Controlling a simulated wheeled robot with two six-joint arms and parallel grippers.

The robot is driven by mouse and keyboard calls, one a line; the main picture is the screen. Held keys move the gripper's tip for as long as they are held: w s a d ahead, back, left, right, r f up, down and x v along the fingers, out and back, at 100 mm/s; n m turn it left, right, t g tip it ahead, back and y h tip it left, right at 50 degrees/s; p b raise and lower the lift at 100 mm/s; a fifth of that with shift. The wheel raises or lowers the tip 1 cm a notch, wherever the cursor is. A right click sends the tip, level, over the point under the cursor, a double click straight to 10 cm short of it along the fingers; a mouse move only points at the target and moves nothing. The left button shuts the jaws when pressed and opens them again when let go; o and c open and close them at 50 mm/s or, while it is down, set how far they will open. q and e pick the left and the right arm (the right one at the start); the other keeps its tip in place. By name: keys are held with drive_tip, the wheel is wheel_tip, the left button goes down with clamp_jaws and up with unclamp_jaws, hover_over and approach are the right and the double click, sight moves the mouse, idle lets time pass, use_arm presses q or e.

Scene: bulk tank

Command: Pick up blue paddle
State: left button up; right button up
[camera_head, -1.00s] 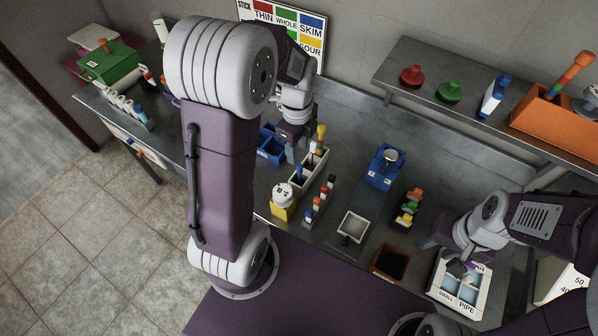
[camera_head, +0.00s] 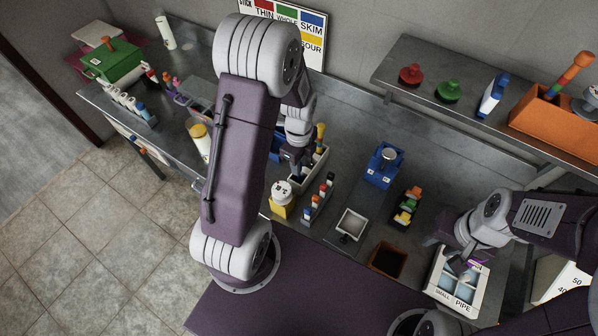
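A white tray (camera_head: 313,172) on the steel bench holds a paddle with a yellow handle (camera_head: 320,132) at its far end. One second ago a blue handle showed in this tray; now my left gripper (camera_head: 297,162) is over that spot and hides most or all of it. My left gripper points down at the tray's near-left part; its fingers are too small and overlapped to tell open from shut, or whether they touch the blue paddle. My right gripper (camera_head: 455,252) hangs over the white box marked small pipe (camera_head: 462,290), and its finger gap is unclear.
A yellow jar with a white lid (camera_head: 282,198) and a rack of coloured bottles (camera_head: 318,200) stand close to the tray. A blue container (camera_head: 384,165) and a brown bin (camera_head: 387,260) are to the right. A shelf (camera_head: 440,92) overhangs the back.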

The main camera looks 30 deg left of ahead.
use_arm(q)
clamp_jaws()
idle(1.3)
